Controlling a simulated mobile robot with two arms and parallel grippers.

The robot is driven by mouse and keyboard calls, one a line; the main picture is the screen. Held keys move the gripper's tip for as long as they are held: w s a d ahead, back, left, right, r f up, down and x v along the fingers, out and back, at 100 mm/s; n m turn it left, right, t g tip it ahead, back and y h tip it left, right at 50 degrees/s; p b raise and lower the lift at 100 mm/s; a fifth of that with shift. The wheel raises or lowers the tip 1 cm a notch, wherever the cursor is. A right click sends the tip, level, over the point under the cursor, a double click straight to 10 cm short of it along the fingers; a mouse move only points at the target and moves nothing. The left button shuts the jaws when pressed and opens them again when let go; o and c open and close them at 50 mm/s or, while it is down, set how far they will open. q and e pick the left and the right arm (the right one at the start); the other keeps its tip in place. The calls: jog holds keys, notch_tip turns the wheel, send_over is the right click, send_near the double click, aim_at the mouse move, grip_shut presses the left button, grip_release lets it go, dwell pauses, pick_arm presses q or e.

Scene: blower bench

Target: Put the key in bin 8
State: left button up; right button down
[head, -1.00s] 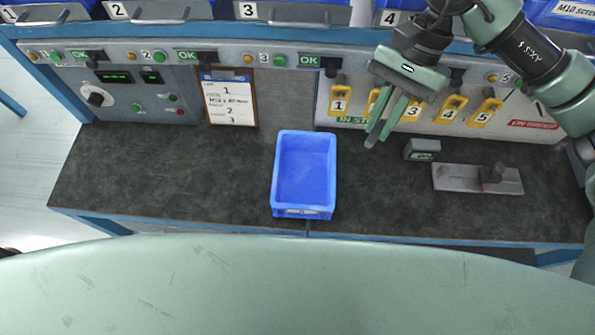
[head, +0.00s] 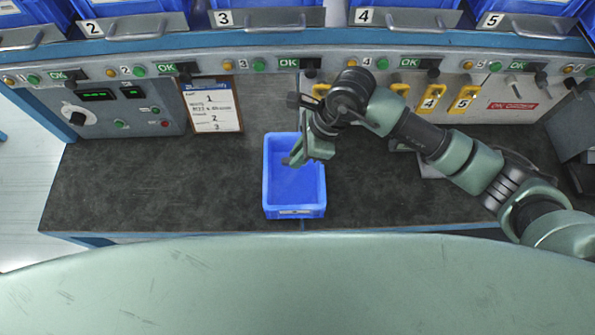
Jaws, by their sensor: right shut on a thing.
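My right gripper (head: 298,158) is over the blue tray (head: 294,211) on the bench, near the tray's right side. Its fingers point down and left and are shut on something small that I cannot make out. I cannot pick out a key anywhere in view. Blue bins with number plates line the top edge, and plates 2 to 5 can be read. I see no bin 8. My left gripper is not in view.
A clipboard (head: 212,105) and a control box (head: 125,110) stand at the back left. The dark bench top (head: 150,180) left of the tray is clear.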

aim_at(292, 181)
notch_tip(292, 181, down, 10)
jog(key=shift+f+p, duration=0.15)
jog(key=shift+p, duration=0.6)
jog(key=shift+f, duration=0.2)
jog(key=shift+f, duration=0.2)
jog(key=c, duration=1.4)
grip_release()
jog(key=shift+r, duration=0.1)
jog(key=shift+r, duration=0.1)
jog(key=b+v, duration=0.3)
jog(key=v, duration=0.9)
